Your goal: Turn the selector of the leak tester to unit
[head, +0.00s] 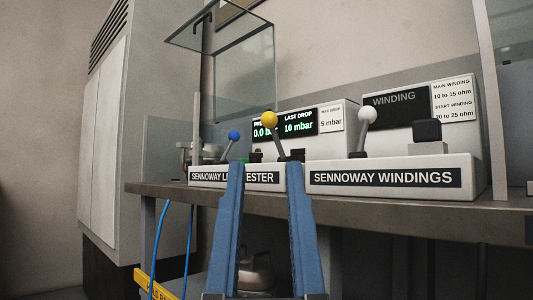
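The leak tester (207,183) is a pale box on the bench with a black label, partly covered by my gripper. It has a lever with a blue knob (234,135), leaning right, and a lever with a yellow knob (269,119), leaning left. Which one is the selector I cannot tell. Its display (298,123) reads "LAST DROP 10 mbar"; the left reading is partly hidden by the yellow knob. My gripper (265,165) has two blue fingers, apart with nothing between them, in front of the tester and below both knobs in the picture.
The windings tester (480,178) stands to the right, with a white-knobbed lever (367,115) and a black block (427,131). A glass guard (245,70) rises behind the leak tester. The bench edge (410,207) runs across the front. A blue cable (189,240) hangs at left.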

